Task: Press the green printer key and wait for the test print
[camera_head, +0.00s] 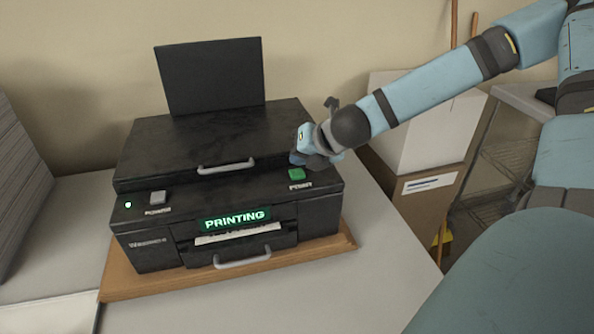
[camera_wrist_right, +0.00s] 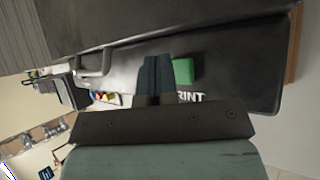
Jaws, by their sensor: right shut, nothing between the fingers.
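A black printer (camera_head: 225,170) stands on a wooden board on the table. Its green key (camera_head: 297,175), labelled PRINT, is on the front right of the top and is uncovered in the head view. The display (camera_head: 236,218) reads PRINTING. A white sheet (camera_head: 238,234) shows in the front slot under the display. My right gripper (camera_head: 300,158) is just behind the green key. In the right wrist view the shut fingers (camera_wrist_right: 166,70) are beside the green key (camera_wrist_right: 184,70), with nothing between them. I cannot tell whether they touch it. My left gripper is not in view.
A grey POWER key (camera_head: 158,197) and a lit green lamp (camera_head: 128,204) are on the printer's left. The wooden board (camera_head: 180,284) juts out in front. A white box (camera_head: 405,135) on a cardboard box (camera_head: 428,200) stands to the right. Grey stacked material (camera_head: 18,180) is at the left.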

